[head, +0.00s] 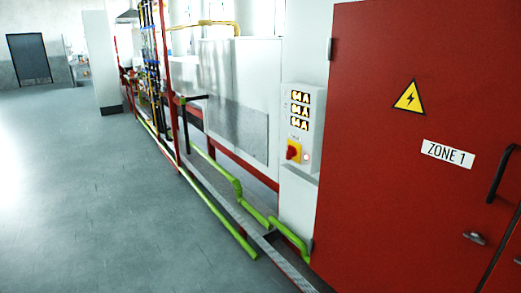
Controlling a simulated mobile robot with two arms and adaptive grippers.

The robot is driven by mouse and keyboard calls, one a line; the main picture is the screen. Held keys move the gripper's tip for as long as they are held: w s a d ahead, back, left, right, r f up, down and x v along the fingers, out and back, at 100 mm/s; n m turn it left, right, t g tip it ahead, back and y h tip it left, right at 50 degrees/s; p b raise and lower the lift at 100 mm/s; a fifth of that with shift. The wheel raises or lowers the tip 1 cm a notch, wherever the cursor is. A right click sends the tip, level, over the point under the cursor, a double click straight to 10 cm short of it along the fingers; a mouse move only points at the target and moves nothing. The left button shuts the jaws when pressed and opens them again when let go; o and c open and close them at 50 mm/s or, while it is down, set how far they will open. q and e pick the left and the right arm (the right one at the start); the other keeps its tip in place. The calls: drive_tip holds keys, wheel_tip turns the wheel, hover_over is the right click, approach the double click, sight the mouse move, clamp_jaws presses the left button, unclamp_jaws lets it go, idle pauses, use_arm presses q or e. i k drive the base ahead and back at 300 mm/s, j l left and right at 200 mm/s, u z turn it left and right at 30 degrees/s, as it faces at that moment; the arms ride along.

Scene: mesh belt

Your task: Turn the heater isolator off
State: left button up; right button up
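The heater isolator (293,151) is a red rotary handle on a yellow plate. It sits low on the front of a pale grey control box (314,130). Three lit displays (300,110) are stacked above it, and a small pale round light or button (306,157) is to its right. The handle's exact position is too small to tell. Neither of my grippers is in view.
A red cabinet (395,170) marked ZONE 1, with a black handle (501,174), fills the right side. Green pipes (225,218) and a metal rail (232,208) run along the floor below the machine. The grey floor (110,200) at left is clear.

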sight(291, 151)
drive_tip(key=i+j+u, duration=0.35)
drive_tip(key=i, duration=0.2)
drive_tip(key=i+j+u, duration=0.35)
drive_tip(key=i, duration=0.2)
drive_tip(key=i+u, duration=0.35)
drive_tip(key=i, duration=0.2)
drive_tip(key=i+z, duration=0.5)
drive_tip(key=i+j+z, duration=0.3)
drive_tip(key=z, duration=0.2)
drive_tip(key=i+j+z, duration=0.5)
drive_tip(key=k+l, duration=0.05)
drive_tip(key=l, duration=0.05)
